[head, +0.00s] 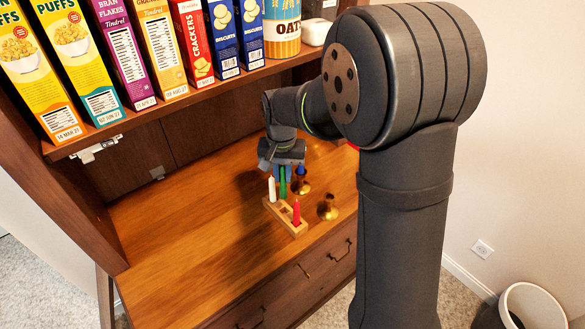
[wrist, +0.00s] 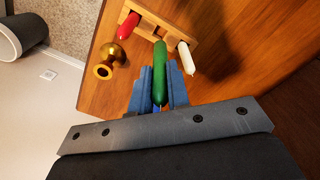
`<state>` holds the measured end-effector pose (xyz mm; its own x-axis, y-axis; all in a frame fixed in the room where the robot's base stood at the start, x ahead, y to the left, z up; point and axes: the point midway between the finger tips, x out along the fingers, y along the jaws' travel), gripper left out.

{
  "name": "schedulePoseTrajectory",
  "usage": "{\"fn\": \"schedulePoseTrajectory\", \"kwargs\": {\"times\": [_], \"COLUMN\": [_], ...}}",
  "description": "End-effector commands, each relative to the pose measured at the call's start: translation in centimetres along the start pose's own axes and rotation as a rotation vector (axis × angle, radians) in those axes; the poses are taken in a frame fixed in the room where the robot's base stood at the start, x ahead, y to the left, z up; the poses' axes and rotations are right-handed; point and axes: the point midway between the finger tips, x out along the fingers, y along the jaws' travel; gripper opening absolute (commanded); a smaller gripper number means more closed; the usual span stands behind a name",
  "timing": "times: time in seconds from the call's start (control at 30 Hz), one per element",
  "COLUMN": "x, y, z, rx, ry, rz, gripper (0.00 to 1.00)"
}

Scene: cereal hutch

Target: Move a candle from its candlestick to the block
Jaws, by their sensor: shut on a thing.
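My gripper (head: 283,169) is shut on the green candle (head: 283,184), which stands upright between the blue fingers (wrist: 160,84). The green candle (wrist: 160,60) has its lower end at the middle of the wooden block (head: 277,209); I cannot tell whether it is fully seated. The block (wrist: 151,18) also holds a white candle (head: 271,189) and a red candle (head: 296,213), one at each side of the green one. An empty brass candlestick (head: 327,207) stands beside the block. A second candlestick (head: 303,187) with a blue candle (head: 301,173) is partly hidden behind.
A shelf (head: 190,102) with cereal boxes, crackers, biscuits and an oats tin (head: 282,28) overhangs the back of the wooden worktop (head: 180,230). The worktop's left part is clear. Its front edge lies close to the block and the empty candlestick.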

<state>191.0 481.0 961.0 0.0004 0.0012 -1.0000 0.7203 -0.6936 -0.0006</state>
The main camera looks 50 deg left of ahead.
Motion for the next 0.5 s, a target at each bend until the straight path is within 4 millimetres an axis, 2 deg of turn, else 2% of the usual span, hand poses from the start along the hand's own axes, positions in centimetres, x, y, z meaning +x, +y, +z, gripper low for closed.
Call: {"fn": "schedulePoseTrajectory", "kwargs": {"times": [0.3, 0.5], "x": [3.5, 5.1], "y": [0.1, 0.1], "z": [0.0, 0.0], "rx": [0.001, 0.002], "ry": [-0.002, -0.002], "rz": [0.001, 0.001], "gripper": [0.0, 0.0]}}
